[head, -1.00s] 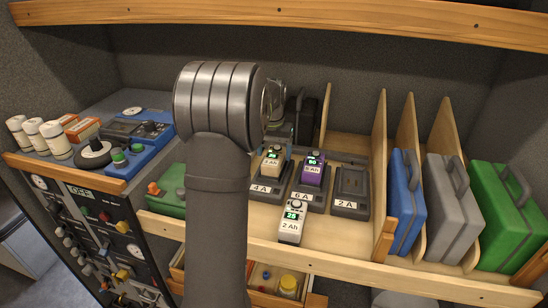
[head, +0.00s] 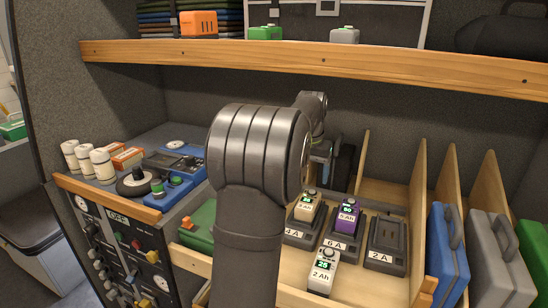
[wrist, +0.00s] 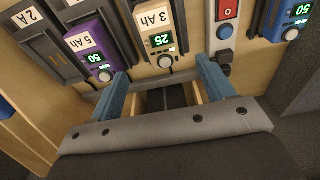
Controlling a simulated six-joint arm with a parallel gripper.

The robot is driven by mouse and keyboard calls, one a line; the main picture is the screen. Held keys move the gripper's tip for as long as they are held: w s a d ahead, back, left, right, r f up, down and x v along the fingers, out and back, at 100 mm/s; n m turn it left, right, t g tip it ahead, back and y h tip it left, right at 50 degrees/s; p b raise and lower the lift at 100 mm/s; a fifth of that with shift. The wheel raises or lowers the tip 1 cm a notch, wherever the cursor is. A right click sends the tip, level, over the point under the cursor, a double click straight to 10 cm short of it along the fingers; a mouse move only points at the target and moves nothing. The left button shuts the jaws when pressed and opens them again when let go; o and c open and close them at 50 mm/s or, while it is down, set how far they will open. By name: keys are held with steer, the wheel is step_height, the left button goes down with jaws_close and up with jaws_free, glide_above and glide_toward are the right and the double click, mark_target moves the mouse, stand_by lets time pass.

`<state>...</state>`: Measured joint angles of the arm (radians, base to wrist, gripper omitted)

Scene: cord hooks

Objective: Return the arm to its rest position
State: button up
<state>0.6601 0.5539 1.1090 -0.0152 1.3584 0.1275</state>
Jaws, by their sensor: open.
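My gripper (head: 322,150) is partly hidden behind my arm in the head view, above the back of the charger shelf. In the wrist view my gripper (wrist: 162,72) has its two blue fingers spread wide, with nothing held between them. A beige battery (head: 306,207) sits in the 4 A charger and a purple battery (head: 347,217) in the 6 A charger. They also show in the wrist view as the beige 3 Ah battery (wrist: 152,28) and the purple 5 Ah battery (wrist: 90,48). The fingers appear apart from both.
The 2 A charger (head: 387,246) is empty. A white 2 Ah battery (head: 322,271) stands in front of the chargers. Wooden dividers and a blue case (head: 449,255) are on the right. An overhead wooden shelf edge (head: 330,60) runs above my arm.

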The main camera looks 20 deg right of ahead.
mark_target(308, 200)
steer(key=f, duration=0.8)
steer(key=w+d+f, duration=0.1)
steer(key=f, duration=0.3)
step_height(308, 200, up, 2)
steer(key=shift+r, duration=0.95)
